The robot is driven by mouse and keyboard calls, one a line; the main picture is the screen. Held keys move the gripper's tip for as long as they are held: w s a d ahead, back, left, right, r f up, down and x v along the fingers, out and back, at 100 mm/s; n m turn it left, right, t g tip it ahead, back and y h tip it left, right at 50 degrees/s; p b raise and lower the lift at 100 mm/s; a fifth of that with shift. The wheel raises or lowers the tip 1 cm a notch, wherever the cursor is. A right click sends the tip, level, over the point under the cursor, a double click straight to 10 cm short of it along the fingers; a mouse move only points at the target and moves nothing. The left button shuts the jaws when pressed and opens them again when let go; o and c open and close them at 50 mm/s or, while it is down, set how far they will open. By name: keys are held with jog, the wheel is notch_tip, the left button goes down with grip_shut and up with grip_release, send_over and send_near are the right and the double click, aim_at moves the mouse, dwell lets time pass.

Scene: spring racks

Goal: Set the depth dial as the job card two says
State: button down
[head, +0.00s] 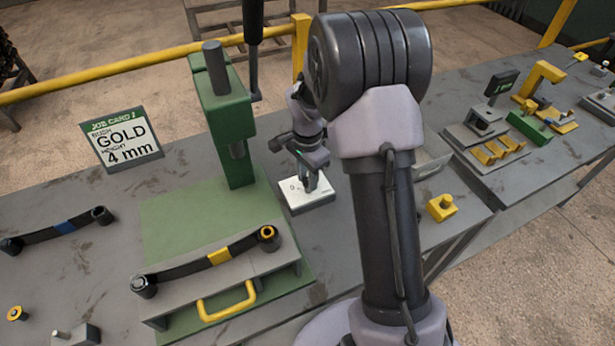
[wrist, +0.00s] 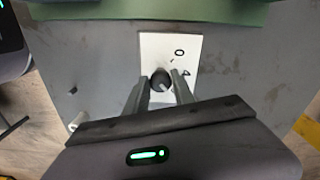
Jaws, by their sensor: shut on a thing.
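The job card two (head: 122,140) stands at the back left and reads bush gold, height 4 mm. The depth dial is a white plate (head: 298,204) with a dark knob, right of the green press. In the wrist view the plate (wrist: 152,45) shows a 0 and another mark, perhaps a 4, to the right of the knob (wrist: 160,80). My gripper (head: 313,185) points down over the plate. In the wrist view its fingers (wrist: 158,88) are shut on the knob. The knob's pointer setting cannot be read.
The green press (head: 227,130) stands left of the dial. A leaf spring with a gold band (head: 219,256) lies on a grey carrier with a yellow handle (head: 226,301). A yellow block (head: 441,208) sits right of my arm.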

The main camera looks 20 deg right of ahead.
jog(key=n+p, duration=0.1)
jog(key=n, duration=0.4)
jog(key=shift+r+p, duration=0.1)
jog(key=shift+p, duration=0.3)
jog(key=shift+d+n+p, duration=0.1)
jog(key=shift+n+p, duration=0.5)
jog(key=shift+n, duration=1.6)
jog(key=c, duration=1.1)
grip_release()
jog(key=shift+o, duration=0.2)
notch_tip(320, 180, up, 17)
jog(key=p, duration=0.5)
jog(key=shift+r, duration=0.15)
